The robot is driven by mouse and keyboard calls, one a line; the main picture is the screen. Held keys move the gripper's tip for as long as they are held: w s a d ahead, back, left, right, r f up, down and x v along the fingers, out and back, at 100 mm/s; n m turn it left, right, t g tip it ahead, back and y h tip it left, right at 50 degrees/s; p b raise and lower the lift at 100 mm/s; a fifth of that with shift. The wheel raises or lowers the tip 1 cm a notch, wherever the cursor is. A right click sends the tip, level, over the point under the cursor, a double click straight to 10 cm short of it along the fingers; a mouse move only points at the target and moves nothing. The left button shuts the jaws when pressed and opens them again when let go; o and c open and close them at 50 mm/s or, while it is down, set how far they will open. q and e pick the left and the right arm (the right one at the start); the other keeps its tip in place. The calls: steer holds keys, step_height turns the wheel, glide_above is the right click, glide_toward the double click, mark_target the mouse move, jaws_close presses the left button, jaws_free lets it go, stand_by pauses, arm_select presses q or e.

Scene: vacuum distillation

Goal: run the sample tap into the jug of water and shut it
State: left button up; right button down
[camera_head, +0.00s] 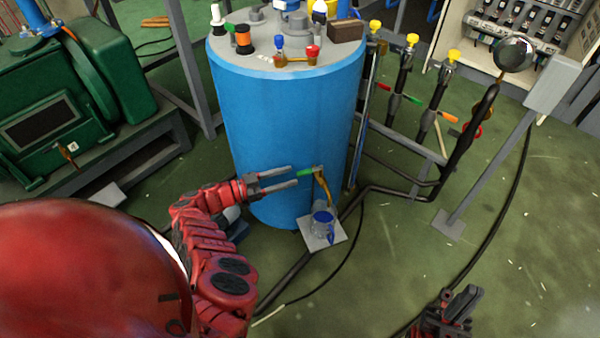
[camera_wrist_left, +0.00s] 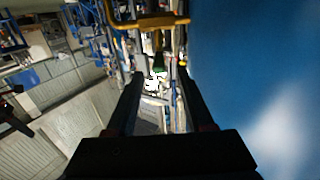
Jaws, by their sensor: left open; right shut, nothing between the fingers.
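The sample tap (camera_head: 322,183) is a bent brass pipe low on the front of the blue tank (camera_head: 285,125), with a green handle (camera_head: 306,173). In the left wrist view the green handle (camera_wrist_left: 158,63) shows between and just beyond the fingertips, below the brass pipe (camera_wrist_left: 150,22). My left gripper (camera_head: 294,176) is open, its fingertips at the handle's left end; I cannot tell if they touch it. The clear jug (camera_head: 322,222), with blue on it, stands on a pale plate (camera_head: 335,237) under the tap's spout. My right gripper (camera_head: 462,302) is shut and empty, low at the right.
The blue tank wall (camera_wrist_left: 260,80) is close beside my left gripper. A green machine (camera_head: 60,100) stands at the left. Green floor (camera_head: 540,220) is open at the right.

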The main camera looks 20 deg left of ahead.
arm_select(q)
steer(key=b+v, duration=0.2)
steer(key=v, duration=0.9)
steer(key=shift+s+a, duration=0.2)
steer(key=shift+s, duration=0.1)
